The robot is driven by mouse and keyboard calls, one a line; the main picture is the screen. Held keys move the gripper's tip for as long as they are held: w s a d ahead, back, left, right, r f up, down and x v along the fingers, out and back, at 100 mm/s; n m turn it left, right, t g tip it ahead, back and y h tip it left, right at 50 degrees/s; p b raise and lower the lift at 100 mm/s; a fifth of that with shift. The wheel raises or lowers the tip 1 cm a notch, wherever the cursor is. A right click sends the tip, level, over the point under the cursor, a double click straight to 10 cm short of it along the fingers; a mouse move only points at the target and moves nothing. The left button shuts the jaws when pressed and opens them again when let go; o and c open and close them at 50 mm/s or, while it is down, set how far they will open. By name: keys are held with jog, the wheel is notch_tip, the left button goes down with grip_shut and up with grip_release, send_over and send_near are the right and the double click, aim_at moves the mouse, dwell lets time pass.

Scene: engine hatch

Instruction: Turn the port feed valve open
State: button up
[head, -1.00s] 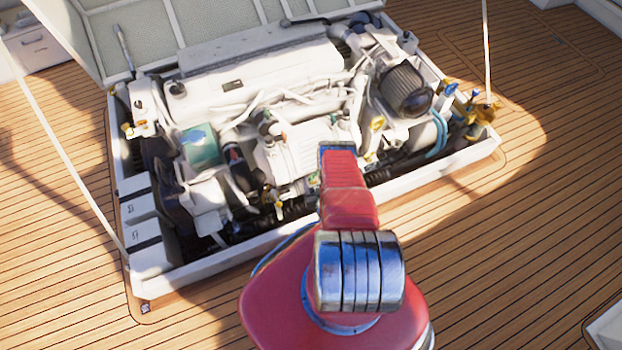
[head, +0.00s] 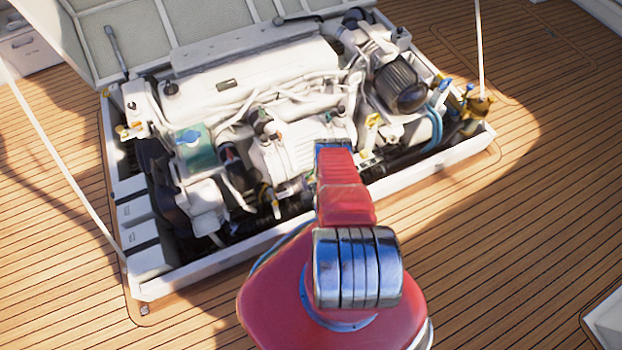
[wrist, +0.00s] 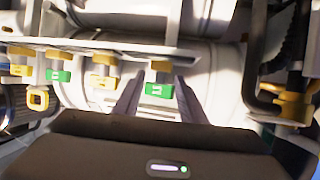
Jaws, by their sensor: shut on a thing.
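In the wrist view, a row of valve handles with green and yellow tags hangs under a pale rail. My gripper (wrist: 157,92) has its two dark fingers on either side of a green-tagged valve handle (wrist: 159,91), and is shut on it. A second green-tagged handle (wrist: 58,75) is further left, with a yellow-tagged handle (wrist: 102,82) between them. The tag markings are too small to read, so I cannot tell by label which is the port feed valve. In the head view my red arm hides the gripper and the held handle.
The white engine (head: 260,85) fills the open hatch, whose white rim (head: 215,265) surrounds it. A brass fitting (wrist: 292,104) and dark pipe stand close on the right in the wrist view. The raised lid (head: 130,35) is behind. Teak deck (head: 530,230) is clear on the right.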

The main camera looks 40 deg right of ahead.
jog(key=shift+s+d+n+t+y, duration=0.15)
jog(key=shift+n+t+y, duration=0.2)
jog(key=shift+n+y, duration=0.45)
jog(key=shift+w+d+n+t+y, duration=0.15)
jog(key=shift+n+t+y, duration=0.2)
jog(key=shift+n+y, duration=0.4)
jog(key=shift+s, duration=0.1)
jog(key=o, duration=1)
jog(key=shift+c, duration=0.2)
jog(key=shift+s+a, duration=0.1)
jog(key=shift+s, duration=0.05)
jog(key=v, duration=1.3)
jog(key=shift+s+r, duration=0.2)
jog(key=shift+r, duration=0.05)
jog(key=shift+c, duration=0.4)
